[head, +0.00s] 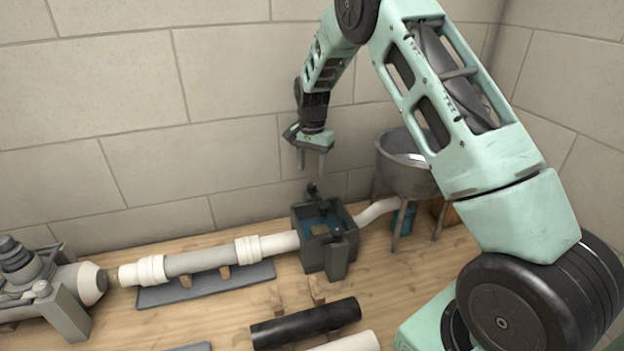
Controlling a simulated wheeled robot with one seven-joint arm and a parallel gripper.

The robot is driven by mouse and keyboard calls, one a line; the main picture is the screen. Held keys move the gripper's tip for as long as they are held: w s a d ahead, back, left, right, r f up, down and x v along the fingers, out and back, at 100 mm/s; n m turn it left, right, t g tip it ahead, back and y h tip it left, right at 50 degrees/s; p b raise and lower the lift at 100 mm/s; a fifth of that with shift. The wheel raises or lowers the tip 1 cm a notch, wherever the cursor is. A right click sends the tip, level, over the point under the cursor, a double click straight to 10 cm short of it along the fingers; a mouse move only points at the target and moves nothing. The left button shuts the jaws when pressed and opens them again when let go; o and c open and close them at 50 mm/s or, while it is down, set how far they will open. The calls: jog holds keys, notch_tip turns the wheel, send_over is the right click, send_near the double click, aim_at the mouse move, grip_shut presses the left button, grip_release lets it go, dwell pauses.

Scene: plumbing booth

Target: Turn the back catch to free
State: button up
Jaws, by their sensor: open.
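A dark grey open-topped box (311,253) stands on the wooden bench, with something blue and a small tan piece inside. A small black knob (311,188) sticks up at its back edge and seems to be the back catch; its turn position is too small to tell. Another dark knob (337,235) sits on the front side. My gripper (311,170) hangs above the back knob, fingers pointing down, spread and empty.
White and grey pipes (200,261) join the box from the left, and a white pipe (376,209) leads right to a grey metal basin (400,178) on legs. A black tube (305,323) lies in front. A tiled wall stands close behind.

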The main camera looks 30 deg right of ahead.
aim_at(312, 185)
notch_tip(312, 185, down, 6)
jog(key=shift+r+p, duration=0.1)
jog(key=shift+p, duration=0.35)
jog(key=shift+c, duration=0.3)
jog(key=c, duration=0.9)
